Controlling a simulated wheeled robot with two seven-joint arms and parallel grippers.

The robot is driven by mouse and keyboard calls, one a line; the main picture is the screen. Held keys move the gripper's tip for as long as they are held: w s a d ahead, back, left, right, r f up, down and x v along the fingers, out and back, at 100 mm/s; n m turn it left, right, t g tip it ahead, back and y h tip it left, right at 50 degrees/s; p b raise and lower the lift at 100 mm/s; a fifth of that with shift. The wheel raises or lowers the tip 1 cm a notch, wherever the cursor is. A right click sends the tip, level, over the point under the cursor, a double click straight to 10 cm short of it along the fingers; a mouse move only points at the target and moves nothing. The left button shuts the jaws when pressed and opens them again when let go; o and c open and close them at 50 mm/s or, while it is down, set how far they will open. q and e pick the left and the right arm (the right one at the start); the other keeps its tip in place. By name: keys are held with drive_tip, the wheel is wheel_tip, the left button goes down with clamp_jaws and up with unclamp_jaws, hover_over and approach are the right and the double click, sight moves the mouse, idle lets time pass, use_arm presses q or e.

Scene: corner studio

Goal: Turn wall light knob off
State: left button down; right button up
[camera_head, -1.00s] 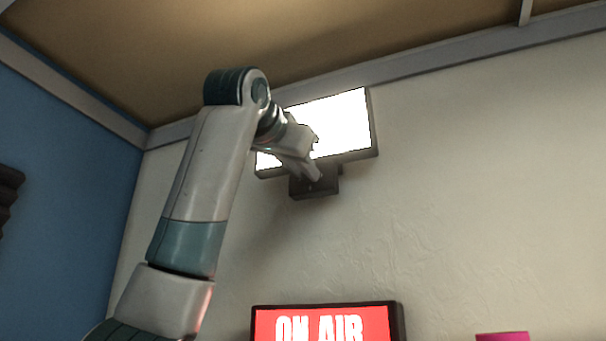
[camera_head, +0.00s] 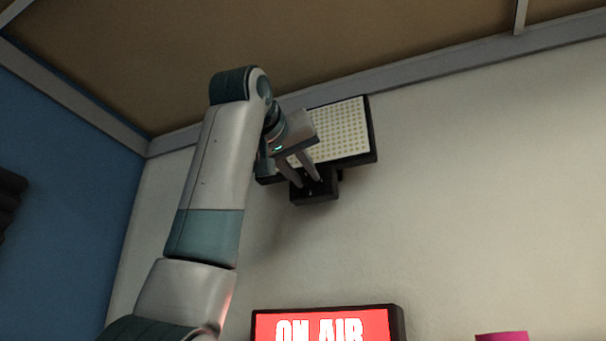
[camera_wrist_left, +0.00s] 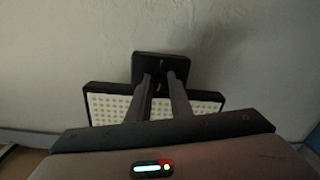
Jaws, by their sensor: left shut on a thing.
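The wall light (camera_head: 345,135) is a dark-framed panel high on the wall, and its face is unlit, showing rows of small dots. A black box (camera_head: 316,195) sits at its lower edge. My left gripper (camera_head: 309,182) reaches up to the front of this box, with its fingertips at it. In the left wrist view the two fingers (camera_wrist_left: 160,80) meet the black box (camera_wrist_left: 150,66), with the light panel (camera_wrist_left: 105,102) behind them. The gripper is shut on the knob, which is small and mostly hidden between the fingertips. My right gripper is out of view.
A red lit ON AIR sign (camera_head: 325,325) is on the wall below the light. A pink item (camera_head: 502,337) shows at the bottom right. The ceiling beam (camera_head: 430,78) runs just above the light. The wall to the right is clear.

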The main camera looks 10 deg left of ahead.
use_arm(q)
drive_tip(key=shift+f, duration=0.15)
drive_tip(key=c, duration=1.6)
unclamp_jaws()
